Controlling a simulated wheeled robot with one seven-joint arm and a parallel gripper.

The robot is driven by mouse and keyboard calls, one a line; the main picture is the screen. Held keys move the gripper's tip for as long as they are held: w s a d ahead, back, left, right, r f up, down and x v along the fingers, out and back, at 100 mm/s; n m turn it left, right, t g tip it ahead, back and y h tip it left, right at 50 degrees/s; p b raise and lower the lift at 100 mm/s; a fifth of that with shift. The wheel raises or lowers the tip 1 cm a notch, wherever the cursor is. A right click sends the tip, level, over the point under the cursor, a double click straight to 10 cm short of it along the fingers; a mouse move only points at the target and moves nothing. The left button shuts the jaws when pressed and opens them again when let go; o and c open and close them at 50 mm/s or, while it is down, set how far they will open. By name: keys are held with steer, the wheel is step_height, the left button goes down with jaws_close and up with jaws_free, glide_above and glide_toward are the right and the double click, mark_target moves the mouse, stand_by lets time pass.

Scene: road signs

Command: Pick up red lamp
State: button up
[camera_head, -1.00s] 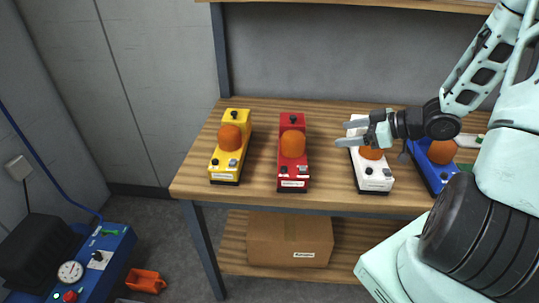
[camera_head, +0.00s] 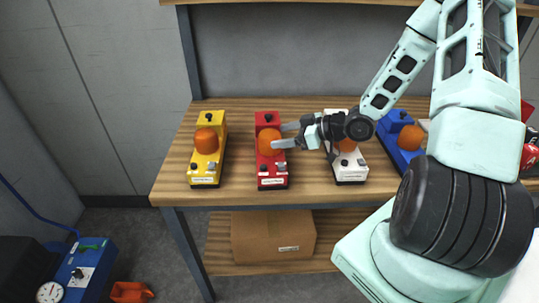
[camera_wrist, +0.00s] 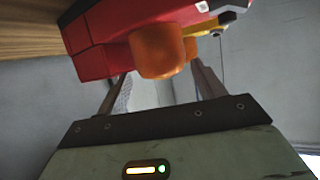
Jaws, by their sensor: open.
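The red lamp (camera_head: 271,172) stands on the wooden shelf, second from the left, a red box with an orange dome on top. My gripper (camera_head: 285,136) is open and comes in from the right, its fingertips at the right side of the orange dome. In the wrist view the red lamp (camera_wrist: 95,45) is close, with its orange dome (camera_wrist: 158,52) beyond and between the two fingers (camera_wrist: 160,90). I cannot tell whether the fingers touch it.
A yellow lamp (camera_head: 205,165) stands to the left. A white lamp (camera_head: 347,168) stands to the right, partly behind my gripper, with a blue lamp (camera_head: 398,128) further right. A cardboard box (camera_head: 270,240) sits on the lower shelf. An upper shelf (camera_head: 300,2) runs above.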

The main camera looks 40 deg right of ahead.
mark_target(269, 138)
steer(key=p+x, duration=0.1)
steer(key=x, duration=0.4)
steer(key=shift+w, duration=0.1)
jaws_close()
